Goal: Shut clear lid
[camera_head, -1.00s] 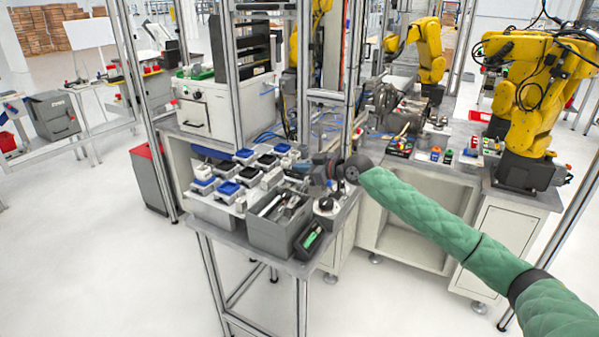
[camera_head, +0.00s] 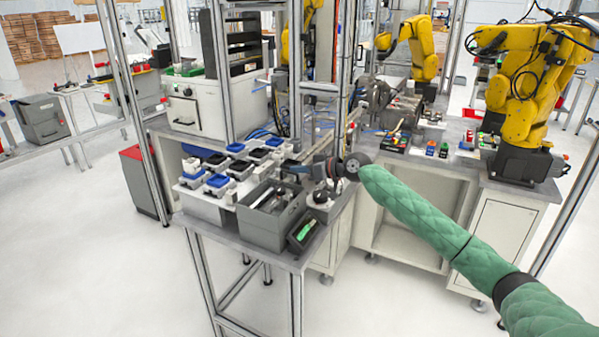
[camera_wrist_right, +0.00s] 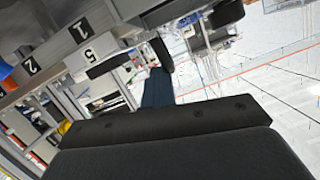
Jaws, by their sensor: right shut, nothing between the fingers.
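I cannot make out a clear lid for certain in either view. Small boxes with blue and black tops (camera_head: 217,181) stand in rows on a white-sided holder on the near workbench. My right gripper (camera_head: 291,167) reaches in from the right on a green-sleeved arm, over the back right of this bench. It looks shut and empty, just behind an open grey bin (camera_head: 268,232). In the right wrist view its dark body fills the bottom, and grey surfaces with number labels (camera_wrist_right: 88,54) show beyond it. Contact is too small to tell. My left gripper is out of view.
The grey bin holds metal parts. A small dark tray with a green item (camera_head: 305,231) stands at its right. Metal frame posts (camera_head: 216,75) rise behind the boxes. A white machine (camera_head: 200,105) stands back left, a yellow robot arm (camera_head: 520,90) right. The floor in front is clear.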

